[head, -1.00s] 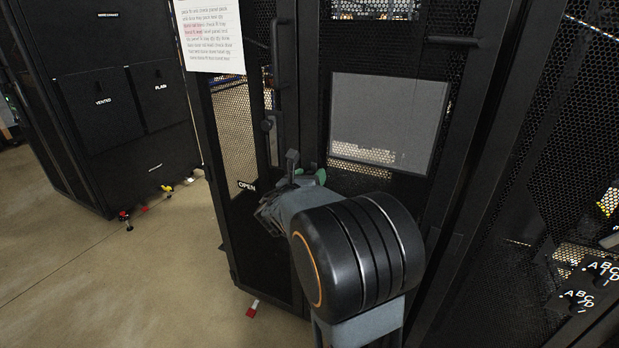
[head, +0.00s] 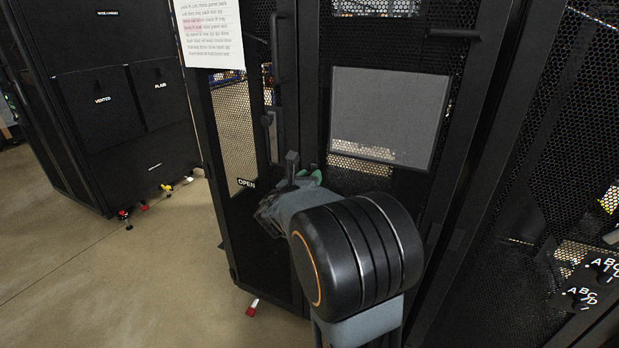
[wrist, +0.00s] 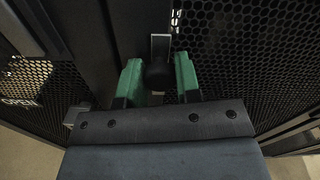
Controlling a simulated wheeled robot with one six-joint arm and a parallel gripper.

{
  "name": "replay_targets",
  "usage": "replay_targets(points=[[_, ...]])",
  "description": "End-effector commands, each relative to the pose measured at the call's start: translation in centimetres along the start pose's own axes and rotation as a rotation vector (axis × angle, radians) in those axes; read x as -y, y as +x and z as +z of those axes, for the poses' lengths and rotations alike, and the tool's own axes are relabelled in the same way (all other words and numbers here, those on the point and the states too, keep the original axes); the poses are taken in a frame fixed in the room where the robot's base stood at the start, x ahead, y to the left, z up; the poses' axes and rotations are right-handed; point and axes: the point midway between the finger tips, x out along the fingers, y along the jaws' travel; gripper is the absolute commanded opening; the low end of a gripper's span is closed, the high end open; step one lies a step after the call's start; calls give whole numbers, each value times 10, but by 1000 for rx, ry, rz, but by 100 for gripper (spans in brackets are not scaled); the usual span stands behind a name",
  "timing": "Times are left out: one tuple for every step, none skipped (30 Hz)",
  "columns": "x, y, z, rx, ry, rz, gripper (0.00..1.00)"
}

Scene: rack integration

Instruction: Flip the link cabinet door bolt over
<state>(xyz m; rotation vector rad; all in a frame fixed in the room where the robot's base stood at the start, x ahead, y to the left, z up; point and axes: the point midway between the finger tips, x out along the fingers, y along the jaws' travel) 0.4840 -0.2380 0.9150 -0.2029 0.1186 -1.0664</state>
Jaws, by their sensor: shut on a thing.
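The black cabinet door with mesh panels stands ahead in the head view, with an "OPEN" label (head: 246,183) low on its left leaf. In the wrist view, the dark rounded knob of the door bolt (wrist: 157,76) sits between the green fingertips of my gripper (wrist: 158,82), with a light grey metal strip just above it. My gripper is shut on this knob. In the head view my gripper (head: 310,177) is at the seam between the two door leaves, and my arm hides most of it and the bolt.
A long vertical door handle (head: 279,50) is above my gripper. A printed sheet (head: 211,35) hangs at upper left, and a grey panel (head: 388,115) is on the right leaf. Another black cabinet (head: 110,110) stands at left, with open floor (head: 130,270) before it.

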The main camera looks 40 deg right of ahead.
Motion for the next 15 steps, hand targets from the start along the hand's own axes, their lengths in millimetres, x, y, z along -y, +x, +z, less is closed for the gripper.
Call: replay_targets(points=[[-3,0,-16,-3,-2,-1,0],[-4,0,-19,-3,-1,-1,0],[-4,0,-22,-3,-1,-1,0],[-5,0,-23,-3,-1,-1,0],[-5,0,-22,-3,-1,0,0],[-4,0,-21,-4,-2,0,0],[-4,0,-21,-5,-2,0,0],[-4,0,-21,-6,-3,1,0],[-4,0,-22,-7,-3,1,0],[-4,0,-22,-8,-3,1,0],[-4,-1,-22,-9,-4,1,0],[-4,-1,-22,-10,-4,1,33],[-4,-1,-22,-10,-4,1,36],[-4,-1,-22,-9,-4,1,39],[-4,0,-22,-8,-4,1,42]])
